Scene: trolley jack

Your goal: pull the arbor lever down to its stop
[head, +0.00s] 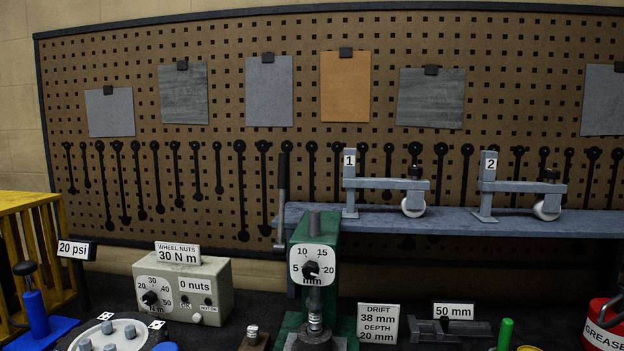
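The green arbor press (316,226) stands at the front centre of the bench in the head view. A white dial (313,264) marked 5 to 20 mm is on its face, with a black knob at the dial's middle. A dark upright bar (282,190) beside the press on its left looks like the arbor lever; it points up, with a thicker end at the top. The ram (315,310) hangs below the dial over the press base, and its lower end is hard to make out. My gripper is not in view.
A grey shelf (430,219) with two numbered caster holders runs behind the press to the right. A wheel nut box (184,290) stands left. A drift and depth sign (378,323) stands close right of the press. A red grease can (604,326) is at far right.

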